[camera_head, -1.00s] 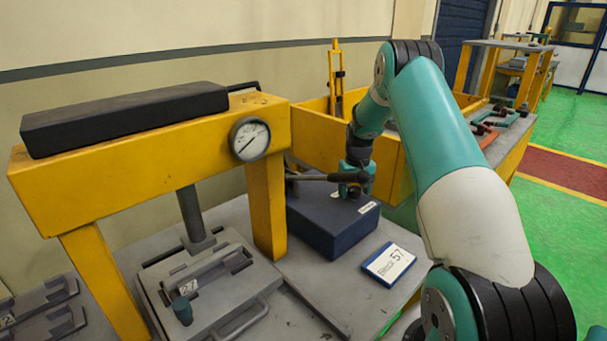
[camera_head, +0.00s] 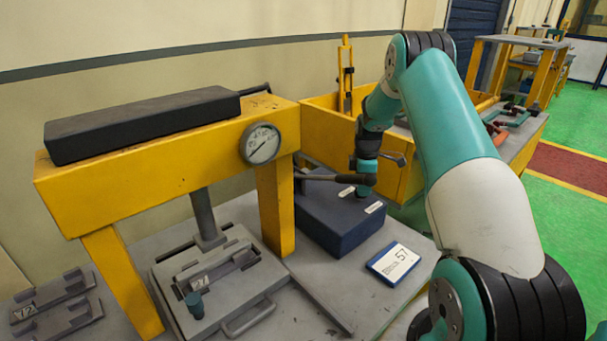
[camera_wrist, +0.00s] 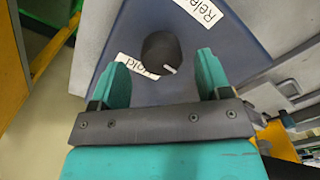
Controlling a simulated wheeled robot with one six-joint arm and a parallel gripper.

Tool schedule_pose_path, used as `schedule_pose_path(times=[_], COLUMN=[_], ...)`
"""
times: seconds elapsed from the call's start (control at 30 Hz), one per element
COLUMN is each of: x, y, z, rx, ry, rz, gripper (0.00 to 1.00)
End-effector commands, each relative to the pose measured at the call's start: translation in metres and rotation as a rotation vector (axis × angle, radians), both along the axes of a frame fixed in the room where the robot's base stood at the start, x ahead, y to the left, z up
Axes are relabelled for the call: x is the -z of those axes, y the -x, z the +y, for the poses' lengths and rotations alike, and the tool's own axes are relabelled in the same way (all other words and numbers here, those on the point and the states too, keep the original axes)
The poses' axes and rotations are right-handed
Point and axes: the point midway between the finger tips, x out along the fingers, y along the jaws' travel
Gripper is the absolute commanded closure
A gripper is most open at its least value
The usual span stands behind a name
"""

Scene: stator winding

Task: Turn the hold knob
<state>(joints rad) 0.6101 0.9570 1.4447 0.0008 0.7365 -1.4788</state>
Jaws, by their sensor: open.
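The hold knob (camera_wrist: 160,53) is round and black with a white pointer mark. In the wrist view it sits on the dark blue control box (camera_wrist: 240,45), beside a partly covered "Hold" label (camera_wrist: 133,64). My gripper (camera_wrist: 162,66) is open, with one teal finger on each side of the knob and a visible gap to each. In the head view my gripper (camera_head: 364,184) points down over the top of the blue box (camera_head: 335,232). The knob is hard to make out there, behind a dark lever and my gripper.
A "Release" label (camera_wrist: 198,8) lies farther up the box. The dark lever (camera_head: 335,179) reaches across beside my gripper. A yellow press frame (camera_head: 273,205) with a gauge (camera_head: 262,143) stands left.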

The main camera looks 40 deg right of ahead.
Motion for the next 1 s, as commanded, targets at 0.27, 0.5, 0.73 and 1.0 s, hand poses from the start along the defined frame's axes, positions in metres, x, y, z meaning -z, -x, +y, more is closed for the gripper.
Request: schedule_pose_path(times=[0.27, 0.5, 0.73, 1.0], x=[-0.057, -0.108, -0.151, -0.153], y=[0.0, 0.0, 0.0, -0.001], z=[0.0, 0.0, 0.008, 0.066], rx=[0.003, 0.004, 0.01, 0.121], ry=[0.001, 0.001, -0.001, 0.008], rz=[-0.002, -0.002, -0.001, -0.03], gripper=[0.29, 0.29, 0.29, 0.29])
